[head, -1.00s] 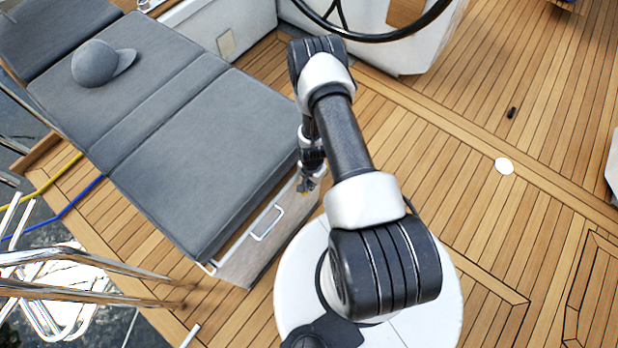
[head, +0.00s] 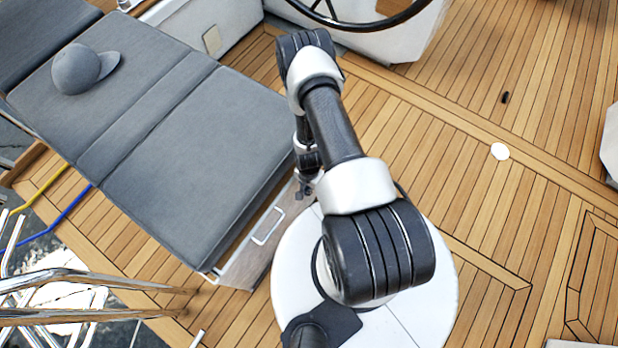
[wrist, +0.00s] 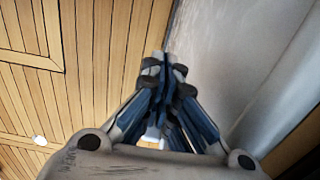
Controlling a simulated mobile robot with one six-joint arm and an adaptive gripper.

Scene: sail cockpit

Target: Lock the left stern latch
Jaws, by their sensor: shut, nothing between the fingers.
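My gripper (wrist: 164,62) is shut and empty, its fingertips together in the wrist view. They are beside a pale grey wall face (wrist: 225,60); I cannot tell whether they touch it. In the head view my gripper (head: 304,190) is small and partly hidden by my arm, at the end of the cushioned locker (head: 236,268). A thin rectangular metal handle (head: 268,226) is on that end face, to the left of and below my gripper. I cannot tell whether it belongs to the left stern latch. No latch shows clearly in either view.
Grey cushions (head: 190,165) top the locker, with a grey cap (head: 82,68) on them. Chrome rails (head: 90,283) are at lower left. A steering wheel (head: 345,20) is at the top.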

